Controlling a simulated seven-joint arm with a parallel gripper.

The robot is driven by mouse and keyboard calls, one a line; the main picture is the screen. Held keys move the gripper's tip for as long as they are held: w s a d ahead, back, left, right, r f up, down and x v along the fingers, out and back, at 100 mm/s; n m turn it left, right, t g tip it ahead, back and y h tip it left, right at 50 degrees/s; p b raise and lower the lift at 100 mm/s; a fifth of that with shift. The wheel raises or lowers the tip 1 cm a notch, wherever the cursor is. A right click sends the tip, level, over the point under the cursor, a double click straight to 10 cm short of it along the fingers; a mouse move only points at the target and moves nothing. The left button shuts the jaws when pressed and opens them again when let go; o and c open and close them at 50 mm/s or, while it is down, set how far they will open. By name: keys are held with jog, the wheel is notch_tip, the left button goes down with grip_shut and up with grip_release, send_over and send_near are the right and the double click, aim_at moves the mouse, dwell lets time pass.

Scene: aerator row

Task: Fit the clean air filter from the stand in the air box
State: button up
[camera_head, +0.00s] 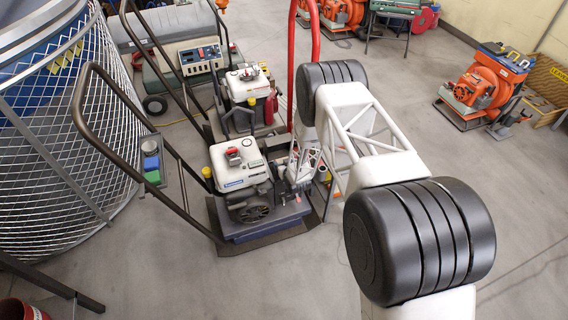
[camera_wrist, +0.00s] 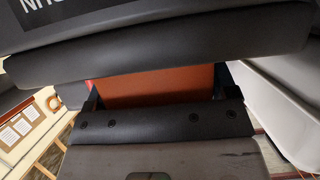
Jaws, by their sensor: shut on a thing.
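In the wrist view, my gripper's two dark pads (camera_wrist: 157,102) are closed on an orange-brown block, which I take to be the air filter (camera_wrist: 158,86). Only a strip of it shows between the pads, with dark edges at its sides; the rest is hidden. In the head view, my gripper (camera_head: 300,172) is small and partly hidden, at the right side of the front white-topped engine (camera_head: 240,172). The filter cannot be made out there. I cannot pick out the air box or the stand with certainty.
A second engine machine (camera_head: 246,88) stands behind, with a red upright (camera_head: 291,60) close by. Brown handlebars (camera_head: 78,100) rise at the left, near a wire-mesh cage (camera_head: 60,150). A small rack with blue and green items (camera_head: 151,164) stands between.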

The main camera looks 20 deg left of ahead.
jog(key=shift+f, duration=0.25)
jog(key=o, duration=0.8)
jog(key=shift+v, duration=3.9)
jog(key=shift+r, duration=0.15)
